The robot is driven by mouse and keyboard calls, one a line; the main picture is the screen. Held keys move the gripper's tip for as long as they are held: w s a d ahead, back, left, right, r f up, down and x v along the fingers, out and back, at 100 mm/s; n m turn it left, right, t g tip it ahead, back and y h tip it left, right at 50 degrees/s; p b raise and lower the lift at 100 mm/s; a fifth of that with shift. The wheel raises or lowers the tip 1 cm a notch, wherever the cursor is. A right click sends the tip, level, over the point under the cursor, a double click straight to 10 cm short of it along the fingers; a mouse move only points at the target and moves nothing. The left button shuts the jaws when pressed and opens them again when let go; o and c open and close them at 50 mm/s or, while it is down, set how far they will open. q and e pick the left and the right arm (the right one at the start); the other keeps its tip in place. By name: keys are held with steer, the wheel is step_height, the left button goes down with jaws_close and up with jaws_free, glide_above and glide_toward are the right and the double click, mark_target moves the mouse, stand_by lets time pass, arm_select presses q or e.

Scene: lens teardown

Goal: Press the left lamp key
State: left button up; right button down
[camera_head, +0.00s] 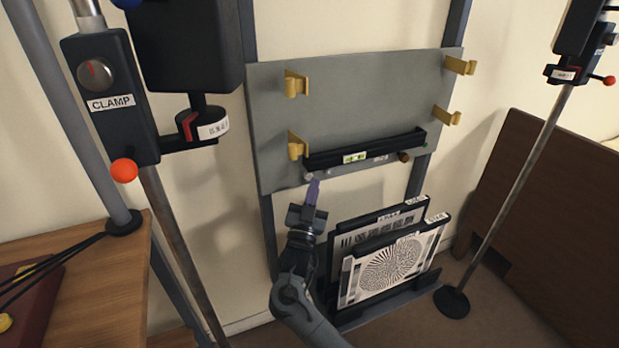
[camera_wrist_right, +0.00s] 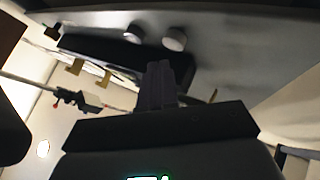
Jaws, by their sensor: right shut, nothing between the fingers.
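My right gripper (camera_head: 313,192) is shut and empty, its purple-grey fingers pointing up just under the left end of the grey bar (camera_head: 345,168) on the board. It also shows in the right wrist view (camera_wrist_right: 157,85). In the head view its tips look close to a pale round knob (camera_head: 309,176); I cannot tell whether they touch. The left lamp (camera_head: 185,45) is a black box on a stand, with a labelled dial (camera_head: 205,125) below it. A dark red box (camera_head: 35,300) with a yellow button (camera_head: 5,322) is cut off at the left edge. No part is clearly marked as the lamp key. My left gripper is out of view.
The grey board (camera_head: 360,95) carries yellow clips (camera_head: 296,84) and a black rail (camera_head: 365,150). Test charts (camera_head: 390,265) stand in a rack right of my right arm. A clamp post (camera_head: 108,100) stands at left, another lamp (camera_head: 580,30) at right.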

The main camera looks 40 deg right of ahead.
steer(key=shift+w, duration=0.15)
steer(key=shift+w+d, duration=0.1)
steer(key=shift+w, duration=0.2)
steer(key=shift+w+d+b, duration=0.1)
steer(key=shift+w+b, duration=0.3)
stand_by(1.0)
steer(key=shift+s+a+p, duration=0.2)
steer(key=shift+s+p, duration=0.7)
steer(key=shift+p, duration=0.05)
